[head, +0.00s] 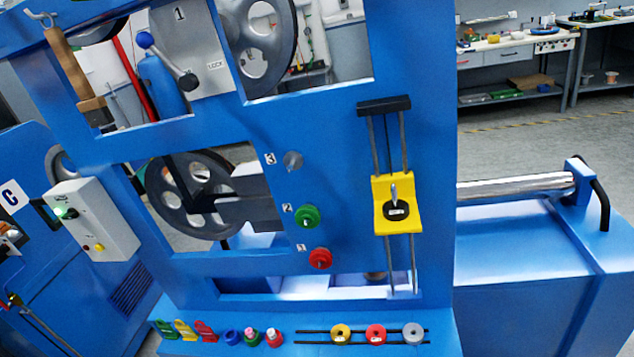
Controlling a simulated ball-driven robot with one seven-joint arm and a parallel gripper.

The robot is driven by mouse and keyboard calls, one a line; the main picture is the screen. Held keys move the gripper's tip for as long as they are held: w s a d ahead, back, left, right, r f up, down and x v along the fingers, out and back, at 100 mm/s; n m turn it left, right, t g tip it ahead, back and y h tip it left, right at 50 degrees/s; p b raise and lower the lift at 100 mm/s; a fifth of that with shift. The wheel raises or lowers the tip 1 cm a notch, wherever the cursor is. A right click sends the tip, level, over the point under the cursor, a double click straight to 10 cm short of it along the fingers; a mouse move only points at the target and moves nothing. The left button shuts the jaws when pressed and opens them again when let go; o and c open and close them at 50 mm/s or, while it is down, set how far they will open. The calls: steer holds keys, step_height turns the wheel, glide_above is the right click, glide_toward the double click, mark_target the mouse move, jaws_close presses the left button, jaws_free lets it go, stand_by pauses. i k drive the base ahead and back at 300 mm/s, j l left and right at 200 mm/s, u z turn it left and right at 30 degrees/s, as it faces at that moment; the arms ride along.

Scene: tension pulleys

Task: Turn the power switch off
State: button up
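A white control box (92,220) is mounted on the left side of the blue machine frame. A lit green light or switch (65,213) is near its top left, with a small dark label above it. My gripper is not in view.
The blue frame (415,80) fills the middle, with spoked pulleys (195,195) behind its openings. A yellow slider block (397,205) sits on vertical rods. Colored clips, knobs and discs line the front ledge (290,345). Grey floor (540,140) is open at right.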

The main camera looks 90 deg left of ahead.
mark_target(73, 213)
steer(key=u, duration=0.9)
steer(key=k+u, duration=0.1)
steer(key=u, duration=0.75)
steer(key=k+u, duration=0.1)
steer(key=u, duration=0.8)
steer(key=k+j+u, duration=0.2)
steer(key=k+j, duration=0.55)
